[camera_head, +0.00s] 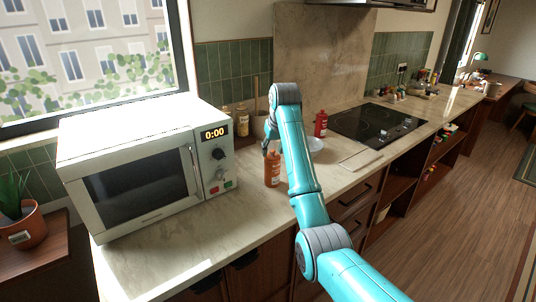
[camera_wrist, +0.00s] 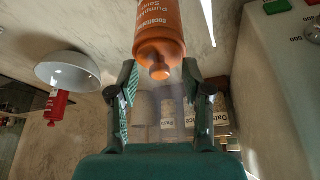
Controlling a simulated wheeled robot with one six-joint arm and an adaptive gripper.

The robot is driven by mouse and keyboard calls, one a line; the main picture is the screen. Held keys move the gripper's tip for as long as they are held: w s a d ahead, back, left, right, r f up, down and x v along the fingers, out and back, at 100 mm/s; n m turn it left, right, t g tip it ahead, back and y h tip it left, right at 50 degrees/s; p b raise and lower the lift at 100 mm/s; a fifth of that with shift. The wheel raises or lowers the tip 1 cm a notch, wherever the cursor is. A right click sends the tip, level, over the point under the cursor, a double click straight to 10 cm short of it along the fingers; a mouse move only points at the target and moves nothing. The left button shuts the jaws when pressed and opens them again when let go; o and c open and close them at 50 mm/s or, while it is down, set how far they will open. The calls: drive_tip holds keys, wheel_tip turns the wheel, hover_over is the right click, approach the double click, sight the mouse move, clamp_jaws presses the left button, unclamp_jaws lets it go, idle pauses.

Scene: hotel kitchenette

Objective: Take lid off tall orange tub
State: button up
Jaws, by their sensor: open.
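The tall orange tub (camera_head: 272,172) stands upright on the counter, right of the microwave, in the head view. In the wrist view the tub (camera_wrist: 160,22) enters from the top edge with its printed label. Its orange lid (camera_wrist: 160,72) is on the narrow end facing my gripper. My gripper (camera_wrist: 160,66) is open, with one finger on each side of the lid and visible gaps. In the head view my gripper (camera_head: 270,147) is at the top of the tub, partly hidden by my arm.
The white microwave (camera_head: 140,160) stands close on the left. A white bowl (camera_head: 316,145) and red bottle (camera_head: 321,124) are to the right, before the black cooktop (camera_head: 378,124). Labelled jars (camera_wrist: 180,125) stand behind the tub. The front counter is clear.

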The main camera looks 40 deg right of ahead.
drive_tip(key=shift+f, duration=0.15)
drive_tip(key=c, duration=0.9)
drive_tip(key=shift+o, duration=0.2)
